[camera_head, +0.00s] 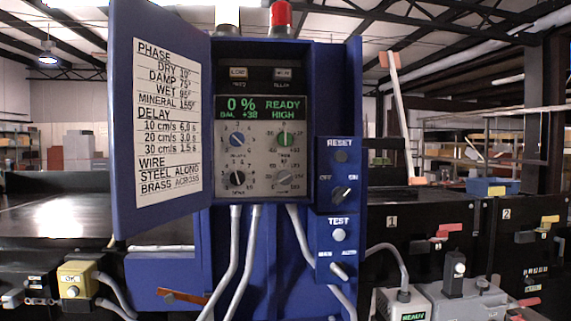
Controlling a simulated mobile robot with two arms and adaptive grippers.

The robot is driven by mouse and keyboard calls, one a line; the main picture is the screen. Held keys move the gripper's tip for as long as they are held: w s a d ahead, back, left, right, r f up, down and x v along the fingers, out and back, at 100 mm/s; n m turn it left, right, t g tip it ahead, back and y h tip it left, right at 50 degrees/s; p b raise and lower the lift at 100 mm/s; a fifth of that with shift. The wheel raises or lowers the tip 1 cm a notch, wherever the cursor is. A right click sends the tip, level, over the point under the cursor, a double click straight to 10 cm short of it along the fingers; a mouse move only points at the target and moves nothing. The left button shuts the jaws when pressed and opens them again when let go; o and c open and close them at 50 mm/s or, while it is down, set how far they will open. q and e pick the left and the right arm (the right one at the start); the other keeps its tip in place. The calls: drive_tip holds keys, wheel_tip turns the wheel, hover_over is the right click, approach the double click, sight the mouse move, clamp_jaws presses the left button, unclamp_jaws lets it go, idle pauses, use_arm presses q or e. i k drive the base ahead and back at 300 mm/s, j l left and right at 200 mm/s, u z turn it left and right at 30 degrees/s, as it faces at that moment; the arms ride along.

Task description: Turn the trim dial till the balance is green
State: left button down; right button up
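A blue detector cabinet (335,80) stands in the middle with its door (125,130) swung open to the left. Its display (262,109) reads "0 %", "BAL +38", "READY" and "HIGH" in green letters. Below the display are a blue dial (237,140), a green dial (285,140), a black dial (237,178) and a grey dial (284,178). The small labels under the dials are too blurred to tell which is the trim dial. Neither of my grippers is in view.
The door carries a settings chart (168,125). RESET (341,157) and TEST (339,236) boxes jut out at the cabinet's right. Grey conduits (231,260) run below. A yellow button box (75,282) stands lower left, and a grey box marked READY (403,304) lower right.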

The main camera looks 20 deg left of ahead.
sight(284, 139)
drive_tip(key=u, duration=0.95)
